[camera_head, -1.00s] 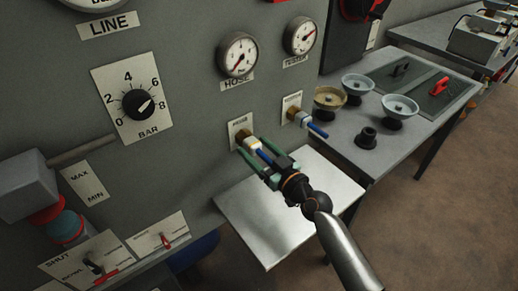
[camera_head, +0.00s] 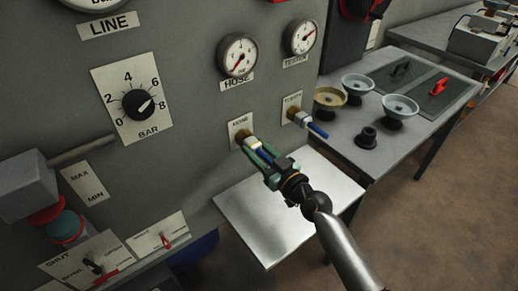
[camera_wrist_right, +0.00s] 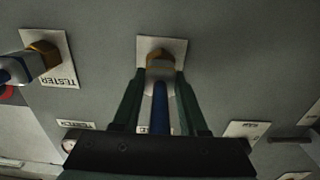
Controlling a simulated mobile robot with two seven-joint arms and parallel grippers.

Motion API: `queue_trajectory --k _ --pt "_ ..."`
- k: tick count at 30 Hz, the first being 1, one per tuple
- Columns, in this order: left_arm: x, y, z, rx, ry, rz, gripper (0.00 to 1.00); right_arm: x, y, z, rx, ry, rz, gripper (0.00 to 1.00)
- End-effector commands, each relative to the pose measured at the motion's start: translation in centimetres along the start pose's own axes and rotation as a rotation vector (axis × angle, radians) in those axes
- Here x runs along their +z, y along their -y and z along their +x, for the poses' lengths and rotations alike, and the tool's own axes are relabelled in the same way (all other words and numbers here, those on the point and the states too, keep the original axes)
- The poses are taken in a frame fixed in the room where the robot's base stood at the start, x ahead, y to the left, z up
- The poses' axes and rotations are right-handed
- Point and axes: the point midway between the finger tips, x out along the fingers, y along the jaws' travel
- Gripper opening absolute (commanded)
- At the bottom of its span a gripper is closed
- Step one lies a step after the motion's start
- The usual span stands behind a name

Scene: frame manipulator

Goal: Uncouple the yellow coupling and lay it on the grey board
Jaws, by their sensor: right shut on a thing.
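A flat pale grey board (camera_head: 265,235) sticks out below the port. My left gripper is out of view.
A second coupling with a blue hose (camera_head: 304,119) is on the TESTER port just right. A side table (camera_head: 340,145) holds several bowls, a black fitting (camera_head: 366,137) and dark plates with a red handle (camera_head: 438,86). The pale board is bare.

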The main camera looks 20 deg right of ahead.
Motion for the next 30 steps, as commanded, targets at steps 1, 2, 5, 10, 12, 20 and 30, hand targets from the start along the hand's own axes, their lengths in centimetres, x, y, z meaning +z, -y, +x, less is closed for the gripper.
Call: queue_trajectory --k 1,2,5,10,12,20,30 --pt "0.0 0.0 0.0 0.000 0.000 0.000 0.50 -0.6 0.5 0.4 -0.010 -0.011 0.003 0.00" --pt "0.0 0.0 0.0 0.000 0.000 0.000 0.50 -0.6 0.5 0.4 -0.010 -0.011 0.003 0.00" --pt "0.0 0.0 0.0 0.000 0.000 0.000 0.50 -0.6 0.5 0.4 -0.010 -0.011 0.003 0.00" --pt "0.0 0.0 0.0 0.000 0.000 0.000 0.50 -0.6 0.5 0.4 -0.010 -0.011 0.003 0.00" --pt "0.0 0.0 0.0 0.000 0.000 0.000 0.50 -0.7 0.5 0.4 -0.009 -0.013 0.003 0.00" --pt "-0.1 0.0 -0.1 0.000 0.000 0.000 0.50 -0.7 0.4 -0.4 -0.009 -0.012 0.002 0.00" --pt "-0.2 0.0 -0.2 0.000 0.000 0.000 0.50 -0.5 0.2 -1.9 -0.006 -0.008 -0.001 0.00"
